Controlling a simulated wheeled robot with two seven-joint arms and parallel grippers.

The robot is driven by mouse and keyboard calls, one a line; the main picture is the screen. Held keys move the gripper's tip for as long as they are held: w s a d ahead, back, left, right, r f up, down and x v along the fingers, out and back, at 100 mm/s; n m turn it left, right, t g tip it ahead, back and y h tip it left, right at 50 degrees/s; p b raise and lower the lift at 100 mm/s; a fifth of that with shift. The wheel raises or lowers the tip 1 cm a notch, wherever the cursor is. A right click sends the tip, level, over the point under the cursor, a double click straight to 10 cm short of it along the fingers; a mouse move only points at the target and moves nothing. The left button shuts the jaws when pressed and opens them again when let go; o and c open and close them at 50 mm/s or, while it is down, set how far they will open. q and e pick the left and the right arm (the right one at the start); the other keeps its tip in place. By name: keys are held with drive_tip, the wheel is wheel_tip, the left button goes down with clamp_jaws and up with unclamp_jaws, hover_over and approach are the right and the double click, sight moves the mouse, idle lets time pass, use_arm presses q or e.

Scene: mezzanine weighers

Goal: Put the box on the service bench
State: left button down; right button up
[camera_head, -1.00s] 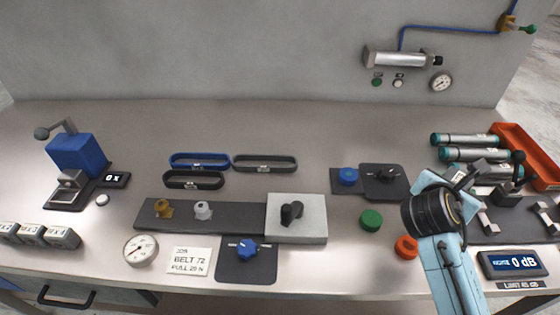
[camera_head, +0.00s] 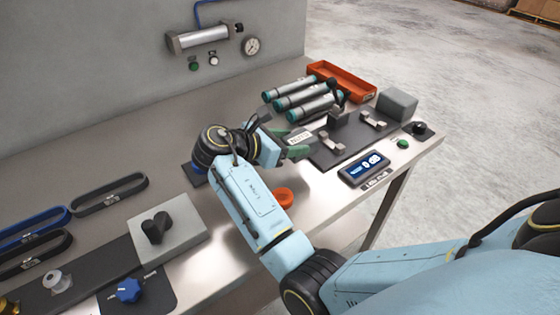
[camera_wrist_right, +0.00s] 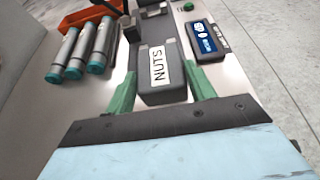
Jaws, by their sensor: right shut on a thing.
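A dark grey box (camera_wrist_right: 160,77) with a white NUTS label sits between the green fingers of my right gripper (camera_wrist_right: 160,90) in the right wrist view. The gripper is shut on it. In the head view my right gripper (camera_head: 292,143) is over the right part of a metal-topped bench (camera_head: 325,185), and the box's label (camera_head: 299,137) shows between its fingers. I cannot tell whether the box touches the bench. No sign names this bench. My left gripper is not in view.
Several silver cylinders with teal ends (camera_head: 300,98) and an orange tray (camera_head: 343,82) lie behind the gripper. A dark fixture plate (camera_head: 345,145), a grey block (camera_head: 397,104) and a blue display (camera_head: 364,168) stand to the right. An orange ring (camera_head: 283,197) lies in front.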

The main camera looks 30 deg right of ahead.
drive_tip(key=shift+f, duration=0.7)
wheel_tip(320, 180, down, 5)
drive_tip(key=shift+r+b, duration=0.2)
drive_tip(key=shift+b, duration=0.65)
drive_tip(key=shift+r, duration=0.1)
drive_tip(key=o, duration=1.2)
drive_tip(key=shift+f, duration=0.2)
drive_tip(key=shift+r, duration=0.1)
drive_tip(key=shift+a+r, duration=0.15)
drive_tip(key=shift+a, duration=0.05)
drive_tip(key=p+v, duration=0.1)
drive_tip(key=v, duration=0.5)
drive_tip(key=shift+a+r, duration=0.15)
drive_tip(key=shift+a, duration=0.05)
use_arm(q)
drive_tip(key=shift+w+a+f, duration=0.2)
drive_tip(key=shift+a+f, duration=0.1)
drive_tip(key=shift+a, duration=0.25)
use_arm(e)
drive_tip(key=shift+s+a+r, duration=0.1)
drive_tip(key=shift+a+r, duration=0.05)
drive_tip(key=shift+a, duration=0.15)
